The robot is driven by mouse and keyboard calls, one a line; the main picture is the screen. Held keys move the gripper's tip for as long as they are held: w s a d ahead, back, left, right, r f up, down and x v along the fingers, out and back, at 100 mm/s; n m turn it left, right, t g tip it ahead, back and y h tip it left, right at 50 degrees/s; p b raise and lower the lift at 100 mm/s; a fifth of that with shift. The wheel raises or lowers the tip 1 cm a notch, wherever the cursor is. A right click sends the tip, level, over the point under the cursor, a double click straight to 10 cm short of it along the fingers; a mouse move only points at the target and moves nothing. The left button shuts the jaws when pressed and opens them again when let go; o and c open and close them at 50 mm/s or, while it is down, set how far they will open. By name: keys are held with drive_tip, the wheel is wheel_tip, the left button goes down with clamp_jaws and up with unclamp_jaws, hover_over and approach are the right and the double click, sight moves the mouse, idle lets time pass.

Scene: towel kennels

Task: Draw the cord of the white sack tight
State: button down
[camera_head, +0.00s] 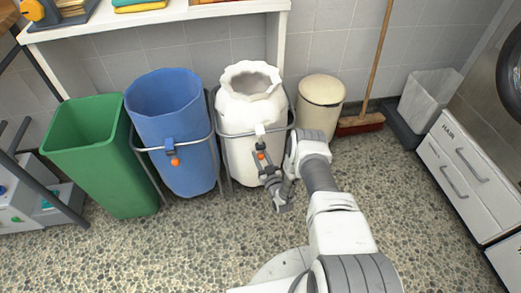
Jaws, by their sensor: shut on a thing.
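The white sack (238,112) hangs in a metal frame against the back wall. Its neck is partly drawn in and ruffled, and its mouth is still an open round hole. A white cord lock (259,130) sits on its front. Below the lock is the small orange cord pull (261,155). My gripper (263,163) is at the front of the white sack, below the lock, shut on the orange cord pull. The cord between lock and pull is too small to make out clearly.
A blue sack (170,100) with its own orange pull (175,161) and a green bin (88,130) stand to the left. A cream lidded bin (320,105) and a broom (360,123) are to the right. A white shelf (150,15) overhangs behind. The speckled floor in front is clear.

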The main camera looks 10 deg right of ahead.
drive_tip(key=shift+w+f, duration=0.1)
drive_tip(key=shift+f, duration=2.1)
drive_tip(key=c, duration=0.5)
unclamp_jaws()
drive_tip(key=shift+f, duration=0.1)
drive_tip(key=shift+s, duration=0.3)
